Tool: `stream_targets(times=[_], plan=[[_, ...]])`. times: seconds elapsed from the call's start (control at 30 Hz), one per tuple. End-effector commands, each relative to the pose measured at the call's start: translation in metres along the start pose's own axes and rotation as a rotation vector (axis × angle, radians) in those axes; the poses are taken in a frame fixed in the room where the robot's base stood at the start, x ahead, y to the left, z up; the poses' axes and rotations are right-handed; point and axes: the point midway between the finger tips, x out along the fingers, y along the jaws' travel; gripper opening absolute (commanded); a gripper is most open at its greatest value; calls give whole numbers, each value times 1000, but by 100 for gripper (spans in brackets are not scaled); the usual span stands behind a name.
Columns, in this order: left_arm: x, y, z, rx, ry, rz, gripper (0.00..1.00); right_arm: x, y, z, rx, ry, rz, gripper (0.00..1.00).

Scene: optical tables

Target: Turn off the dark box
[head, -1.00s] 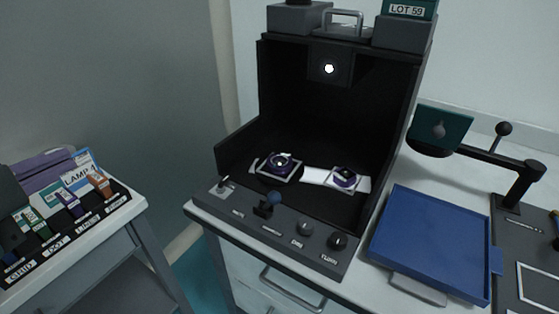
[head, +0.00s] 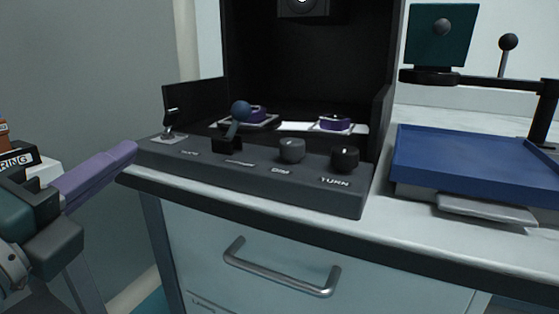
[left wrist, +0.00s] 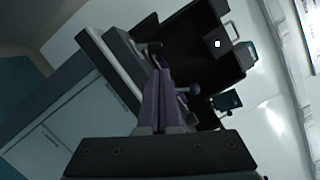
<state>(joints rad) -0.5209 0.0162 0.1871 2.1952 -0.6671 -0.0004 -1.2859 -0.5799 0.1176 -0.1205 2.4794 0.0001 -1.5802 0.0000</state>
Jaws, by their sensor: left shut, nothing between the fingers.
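The dark box (head: 240,60) stands open-fronted on the cabinet, with a lit lamp at its top (head: 302,3). Its sloped front panel (head: 330,190) carries a small toggle switch (head: 170,127) at the left, a blue-balled lever (head: 238,116), and two dark knobs, the right one (head: 345,158) by the label "TURN". My left gripper (head: 132,150) has purple fingers, is shut and empty, and points at the left end of the panel, apart from the toggle. In the left wrist view the shut fingers (left wrist: 158,72) reach toward the box (left wrist: 190,45), hiding part of its panel. My right gripper is out of view.
Two purple-ringed mounts, one of them at the right (head: 334,122), sit inside the box. A blue tray (head: 470,165) and a dark green plate on an arm (head: 441,35) stand to the right. A drawer handle (head: 280,272) projects below the counter edge.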

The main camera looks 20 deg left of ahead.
Motion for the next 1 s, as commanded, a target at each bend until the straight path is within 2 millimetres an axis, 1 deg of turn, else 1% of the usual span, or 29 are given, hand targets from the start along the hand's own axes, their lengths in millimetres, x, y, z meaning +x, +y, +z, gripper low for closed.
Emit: stream_targets(times=[0.03, 0.07, 0.43, 0.53, 0.67, 0.9, 1.0], plan=[[-1, 5, -3, 11, 1, -7, 0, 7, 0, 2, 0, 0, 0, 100], [-1, 5, -4, 16, 2, -10, 0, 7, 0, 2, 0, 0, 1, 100], [0, 4, -3, 22, 3, -13, 0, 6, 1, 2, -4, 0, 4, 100], [4, 4, -4, 21, 3, -14, 0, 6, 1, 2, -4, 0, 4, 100], [20, 3, -4, 22, 3, -17, 0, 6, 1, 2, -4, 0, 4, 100], [64, 3, -4, 22, 2, -16, 0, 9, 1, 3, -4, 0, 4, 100], [79, 3, -4, 22, 2, -15, 0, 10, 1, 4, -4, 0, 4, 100]])
